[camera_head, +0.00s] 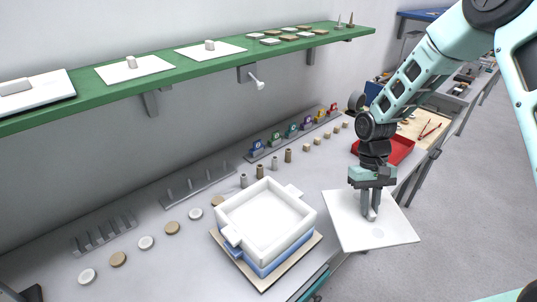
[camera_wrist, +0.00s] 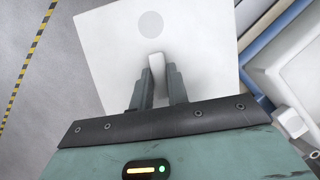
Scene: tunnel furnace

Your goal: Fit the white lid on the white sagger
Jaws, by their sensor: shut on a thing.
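The white lid (camera_head: 352,224) is a flat square plate with an upright knob near its middle. My gripper (camera_head: 371,205) points down over it and is shut on the knob. In the wrist view the knob (camera_wrist: 157,66) sits between my two fingers, and the lid (camera_wrist: 118,36) spreads out beyond them. The white sagger (camera_head: 266,217) is an open square box with side lugs, to the left of the lid in the head view. It looks empty. Part of the sagger (camera_wrist: 296,60) shows at the right of the wrist view. The lid is apart from it.
The sagger rests on a blue layer (camera_head: 272,262) over a tan board (camera_head: 264,281). A green shelf (camera_head: 190,67) with more plates runs above. Small discs, cylinders and racks line the bench behind. A red tray (camera_head: 398,150) stands beyond my gripper.

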